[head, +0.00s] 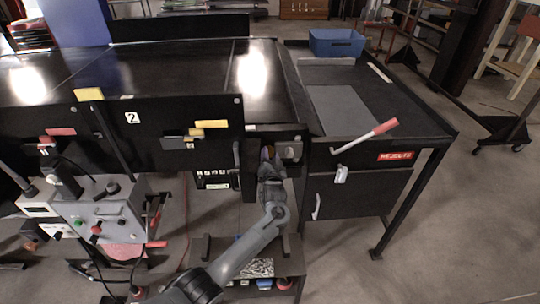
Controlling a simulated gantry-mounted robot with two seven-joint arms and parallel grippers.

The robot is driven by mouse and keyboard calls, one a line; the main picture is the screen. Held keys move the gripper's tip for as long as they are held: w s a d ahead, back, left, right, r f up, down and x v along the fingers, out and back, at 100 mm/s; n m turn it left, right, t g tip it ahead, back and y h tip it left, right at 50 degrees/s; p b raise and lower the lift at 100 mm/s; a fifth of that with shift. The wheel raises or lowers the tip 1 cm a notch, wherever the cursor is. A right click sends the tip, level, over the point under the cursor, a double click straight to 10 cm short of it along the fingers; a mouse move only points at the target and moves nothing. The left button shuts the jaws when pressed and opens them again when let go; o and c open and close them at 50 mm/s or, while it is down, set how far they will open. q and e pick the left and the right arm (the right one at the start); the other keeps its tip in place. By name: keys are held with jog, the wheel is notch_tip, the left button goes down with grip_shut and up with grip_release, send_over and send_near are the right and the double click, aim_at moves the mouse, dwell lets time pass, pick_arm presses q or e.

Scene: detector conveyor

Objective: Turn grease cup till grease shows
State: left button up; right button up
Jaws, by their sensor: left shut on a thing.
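My left gripper (268,163) is at the front end of the black conveyor, up against a recess below its edge. It is shut on a small part there, which I take to be the grease cup (267,152). Only a small brassy and purplish bit of the cup shows above the fingers; the rest is hidden by the gripper. I cannot make out any grease at this size. My right gripper is not in view.
A red-handled lever (372,133) sticks out over the reject bench, which bears a blue bin (336,42). A grey control box (100,212) stands at left. A low shelf (215,248) is below my arm.

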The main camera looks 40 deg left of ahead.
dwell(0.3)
pick_arm(q)
jog(key=o, duration=1.1)
jog(key=shift+c, duration=0.2)
jog(key=shift+s+d, duration=0.35)
jog(key=shift+d, duration=0.05)
jog(key=v, duration=0.9)
jog(key=shift+s+d+p, duration=0.25)
jog(key=shift+s+p, duration=0.05)
jog(key=shift+p, duration=0.1)
